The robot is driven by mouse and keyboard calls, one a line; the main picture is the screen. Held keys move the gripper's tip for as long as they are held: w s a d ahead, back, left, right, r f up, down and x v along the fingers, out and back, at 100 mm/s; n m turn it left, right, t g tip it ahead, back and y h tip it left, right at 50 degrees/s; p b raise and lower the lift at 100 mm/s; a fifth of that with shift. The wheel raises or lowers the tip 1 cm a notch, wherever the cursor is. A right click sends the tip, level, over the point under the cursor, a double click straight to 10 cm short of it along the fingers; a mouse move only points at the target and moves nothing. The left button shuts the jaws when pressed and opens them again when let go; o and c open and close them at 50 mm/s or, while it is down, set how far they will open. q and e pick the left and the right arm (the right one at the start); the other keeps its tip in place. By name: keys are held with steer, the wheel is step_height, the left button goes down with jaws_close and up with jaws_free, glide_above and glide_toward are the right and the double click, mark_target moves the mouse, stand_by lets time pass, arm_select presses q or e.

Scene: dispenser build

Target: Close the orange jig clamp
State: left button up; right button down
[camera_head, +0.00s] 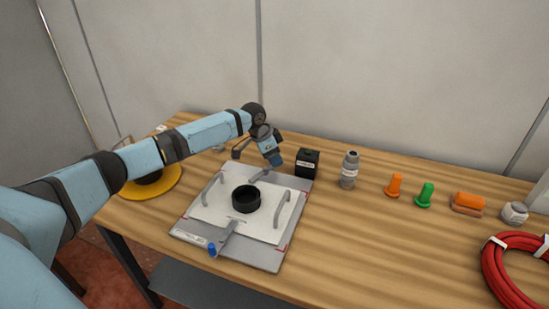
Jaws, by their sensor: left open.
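The grey jig board (262,258) lies on the table with a white plate on top. A black ring (246,199) stands in its middle. A grey clamp lever (262,174) shows at the back of the jig, and its far end is hidden by my left gripper. No orange clamp tip shows. A clamp with a blue tip (212,249) sits at the front edge. My left gripper (275,160) is open, pointing down at the back edge of the jig, over or beside the rear lever. Contact cannot be told. My right gripper is not in view.
A black box (307,163) stands close to the right of my left gripper. Farther right are a grey bottle (349,170), orange peg (393,186), green peg (425,195), orange roll (467,204) and red hose coil (500,275). A yellow disc (168,187) lies left.

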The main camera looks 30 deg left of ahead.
arm_select(q)
steer(key=shift+f, duration=0.15)
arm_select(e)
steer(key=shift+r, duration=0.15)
arm_select(q)
steer(key=shift+c, duration=0.2)
jaws_close()
steer(key=r+n+p, duration=0.1)
steer(key=p, duration=0.3)
steer(key=shift+a, duration=0.2)
steer(key=n+p, duration=0.1)
steer(key=p, duration=0.1)
steer(key=n+y+p, duration=0.1)
steer(key=shift+a+f+n+t+p, duration=0.15)
steer(key=shift+a+n+t+p, duration=0.15)
steer(key=shift+a+t+p, duration=0.1)
steer(key=shift+a+f+n+p, duration=0.15)
steer(key=shift+f+n+p, duration=0.05)
steer(key=shift+n+p, duration=0.25)
steer(key=shift+f+y, duration=0.1)
steer(key=shift+y, duration=0.2)
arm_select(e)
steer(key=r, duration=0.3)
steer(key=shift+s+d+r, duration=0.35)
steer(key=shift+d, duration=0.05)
